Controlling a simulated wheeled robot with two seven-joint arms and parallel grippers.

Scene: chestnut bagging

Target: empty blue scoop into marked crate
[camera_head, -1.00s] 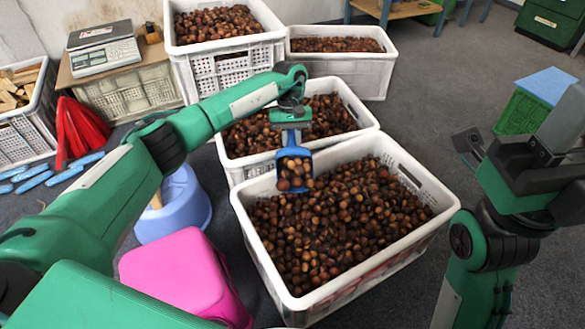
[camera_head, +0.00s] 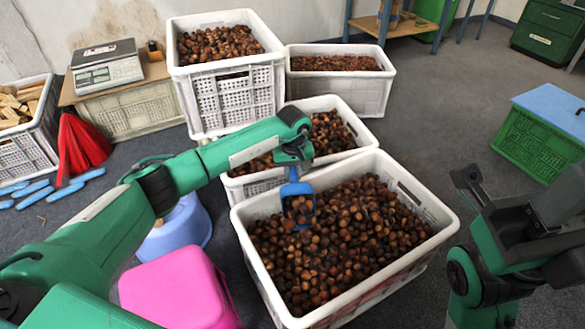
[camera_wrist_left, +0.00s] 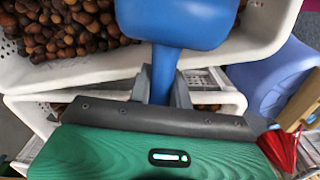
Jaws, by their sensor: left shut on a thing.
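My left gripper (camera_head: 293,166) is shut on the handle of the blue scoop (camera_head: 291,190). The scoop points down over the front white crate (camera_head: 447,218), which is full of chestnuts and has red marking on its side. Chestnuts show in or just behind the scoop bowl; I cannot tell which. In the left wrist view the scoop (camera_wrist_left: 178,20) shows its smooth blue underside, and the handle stands between the fingers of the gripper (camera_wrist_left: 160,90). The bowl's inside is hidden there. My right gripper (camera_head: 515,200) is open and empty, right of the crate.
A second chestnut crate (camera_head: 357,128) stands directly behind the front one. Two more chestnut crates (camera_head: 228,95) (camera_head: 340,92) stand farther back. A pink stool (camera_head: 175,290) and a light blue stool (camera_head: 180,228) are at left. A green crate (camera_head: 535,145) stands right; grey floor between is free.

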